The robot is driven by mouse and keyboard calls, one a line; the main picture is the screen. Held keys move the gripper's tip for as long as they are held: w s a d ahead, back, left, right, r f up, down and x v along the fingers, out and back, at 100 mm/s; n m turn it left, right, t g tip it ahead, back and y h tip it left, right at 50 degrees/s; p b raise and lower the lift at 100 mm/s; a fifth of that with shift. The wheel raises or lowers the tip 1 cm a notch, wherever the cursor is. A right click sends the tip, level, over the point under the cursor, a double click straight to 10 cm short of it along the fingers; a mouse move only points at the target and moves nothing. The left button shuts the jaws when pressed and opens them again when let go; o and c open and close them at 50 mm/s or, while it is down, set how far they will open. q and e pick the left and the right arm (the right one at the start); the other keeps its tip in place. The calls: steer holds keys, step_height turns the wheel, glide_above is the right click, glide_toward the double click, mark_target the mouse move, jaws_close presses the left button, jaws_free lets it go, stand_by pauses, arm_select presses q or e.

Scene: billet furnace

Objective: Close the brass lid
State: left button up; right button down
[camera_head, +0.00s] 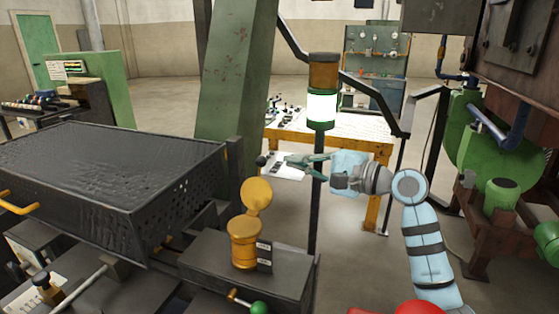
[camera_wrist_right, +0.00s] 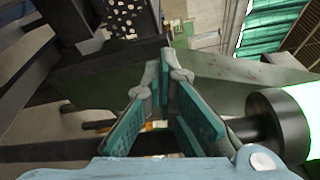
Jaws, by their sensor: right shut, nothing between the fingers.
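The brass lid (camera_head: 257,195) is a round yellow disc standing raised, tilted up above its short brass cylinder (camera_head: 243,243). The cylinder stands on a dark metal box, and the lid is open. My right gripper (camera_head: 287,161) reaches in from the right, above and to the right of the lid in the head view, apart from it in the picture. Its teal fingers are shut with nothing between them; they also show in the wrist view (camera_wrist_right: 166,70). A small orange patch shows behind the fingers there, but I cannot tell what it is. My left gripper is not in view.
The dark box (camera_head: 283,272) has a green-knobbed lever (camera_head: 258,307) at its front. A large black perforated bin (camera_head: 110,175) is at the left. A dark post with a white-and-green lamp (camera_head: 321,105) rises behind my gripper. A green column (camera_head: 235,80) stands behind.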

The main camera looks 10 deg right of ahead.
mark_target(258, 183)
steer(key=a, duration=0.3)
steer(key=a+p, duration=0.1)
steer(key=shift+s+a+r, duration=0.25)
steer(key=shift+s+r, duration=0.15)
steer(key=shift+w+a, duration=0.1)
steer(key=shift+s+r+p, duration=0.25)
steer(key=shift+s+p, duration=0.05)
